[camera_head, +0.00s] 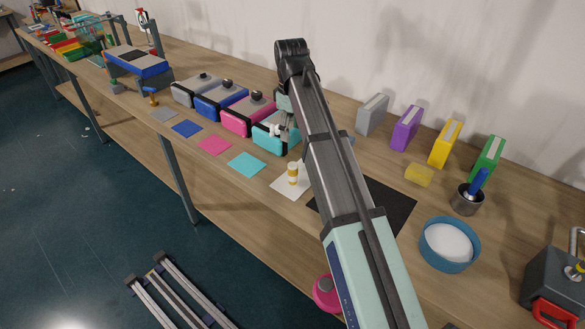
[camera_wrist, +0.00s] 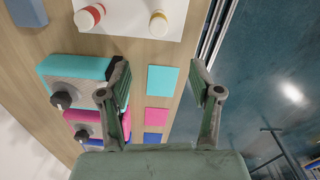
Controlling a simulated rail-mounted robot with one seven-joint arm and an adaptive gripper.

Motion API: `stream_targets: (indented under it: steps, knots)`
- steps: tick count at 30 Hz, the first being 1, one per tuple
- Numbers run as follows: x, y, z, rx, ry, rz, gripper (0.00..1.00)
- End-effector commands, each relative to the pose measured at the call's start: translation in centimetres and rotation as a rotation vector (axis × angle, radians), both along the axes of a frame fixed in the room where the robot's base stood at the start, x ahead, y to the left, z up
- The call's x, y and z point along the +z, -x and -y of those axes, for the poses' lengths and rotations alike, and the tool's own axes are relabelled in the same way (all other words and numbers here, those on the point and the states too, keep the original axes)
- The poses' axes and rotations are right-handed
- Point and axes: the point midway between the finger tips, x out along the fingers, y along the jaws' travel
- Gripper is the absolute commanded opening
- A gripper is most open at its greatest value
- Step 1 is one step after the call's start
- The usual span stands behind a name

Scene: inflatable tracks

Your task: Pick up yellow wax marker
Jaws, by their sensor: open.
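The yellow wax marker (camera_head: 292,172), a short white cylinder with a yellow band, stands on a white sheet (camera_head: 284,187) left of my arm. In the wrist view the marker (camera_wrist: 158,23) shows at the top, seen from above, on the white sheet (camera_wrist: 124,20). A similar marker with a red band (camera_wrist: 88,18) stands to its left. My gripper (camera_wrist: 160,80) is open and empty, its fingers on either side of a turquoise square in that view, with the yellow marker beyond the tips. In the head view my gripper (camera_head: 284,125) is partly hidden near the turquoise box.
A turquoise box (camera_head: 275,138) and pink, blue and grey boxes line the bench, with coloured squares in front. Right of my arm are a black mat (camera_head: 390,208), a yellow block (camera_head: 419,175), a metal cup (camera_head: 467,200) and a blue bowl (camera_head: 450,244).

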Motion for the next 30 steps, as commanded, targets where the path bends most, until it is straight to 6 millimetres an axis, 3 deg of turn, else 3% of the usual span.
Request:
stream_targets:
  steps: [5, 19, 30]
  knots:
    - [-2.0, 0.2, 0.1, 0.002, -0.004, -0.007, 0.64]
    - [-10.1, 0.1, 0.1, 0.0, -0.002, -0.004, 0.64]
    - [-12.3, 0.0, 0.2, 0.0, -0.002, -0.004, 0.64]
